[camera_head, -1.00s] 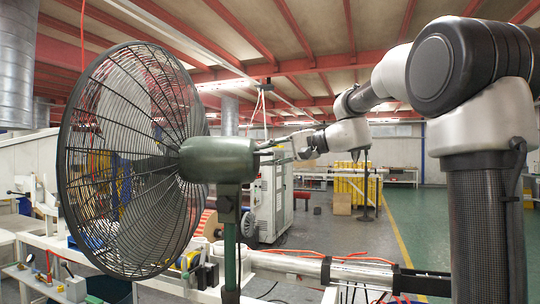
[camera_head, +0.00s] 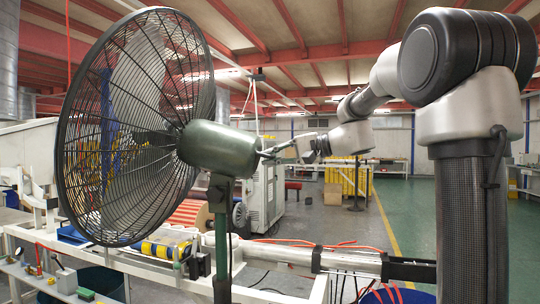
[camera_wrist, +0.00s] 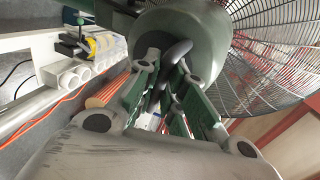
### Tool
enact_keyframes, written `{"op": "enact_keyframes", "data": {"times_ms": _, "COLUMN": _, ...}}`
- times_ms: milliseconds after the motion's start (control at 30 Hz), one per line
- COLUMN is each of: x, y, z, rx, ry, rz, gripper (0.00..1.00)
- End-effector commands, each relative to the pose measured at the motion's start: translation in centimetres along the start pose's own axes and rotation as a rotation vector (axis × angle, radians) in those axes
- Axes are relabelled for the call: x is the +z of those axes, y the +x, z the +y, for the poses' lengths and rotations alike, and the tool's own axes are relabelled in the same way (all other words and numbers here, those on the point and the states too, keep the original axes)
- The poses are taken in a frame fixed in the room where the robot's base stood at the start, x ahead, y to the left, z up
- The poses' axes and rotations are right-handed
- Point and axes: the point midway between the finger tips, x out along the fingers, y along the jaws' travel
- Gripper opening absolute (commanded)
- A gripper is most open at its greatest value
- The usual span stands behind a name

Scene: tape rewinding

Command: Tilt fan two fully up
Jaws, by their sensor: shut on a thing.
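The fan (camera_head: 135,130), with a black wire cage and a green motor housing (camera_head: 218,148), stands on a green post (camera_head: 222,235) at the left of the head view. In the wrist view the fingers of my gripper (camera_wrist: 172,80) lie on both sides of the dark curved handle (camera_wrist: 178,50). The fingers partly hide the handle. I cannot tell which fan number this is.
A white frame with a metal roller (camera_head: 290,254) runs low behind the post. Yellow and black tape rolls (camera_head: 165,249) lie near the fan's base. A grey cabinet (camera_head: 265,195) stands behind. The green floor (camera_head: 420,225) at the right is open.

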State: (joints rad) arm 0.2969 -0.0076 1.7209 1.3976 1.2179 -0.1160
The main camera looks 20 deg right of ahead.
Motion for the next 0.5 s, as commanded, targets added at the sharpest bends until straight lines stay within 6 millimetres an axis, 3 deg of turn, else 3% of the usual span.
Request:
{"op": "enact_keyframes", "data": {"times_ms": 33, "x": 0.07, "y": 0.02, "z": 0.06, "rx": 0.002, "ry": -0.003, "rz": -0.002, "gripper": 0.17}}
{"op": "enact_keyframes", "data": {"times_ms": 133, "x": 0.07, "y": 0.03, "z": 0.03, "rx": 0.001, "ry": -0.002, "rz": -0.002, "gripper": 0.33}}
{"op": "enact_keyframes", "data": {"times_ms": 500, "x": 0.02, "y": -0.32, "z": -0.06, "rx": 0.0, "ry": -0.002, "rz": 0.0, "gripper": 0.33}}
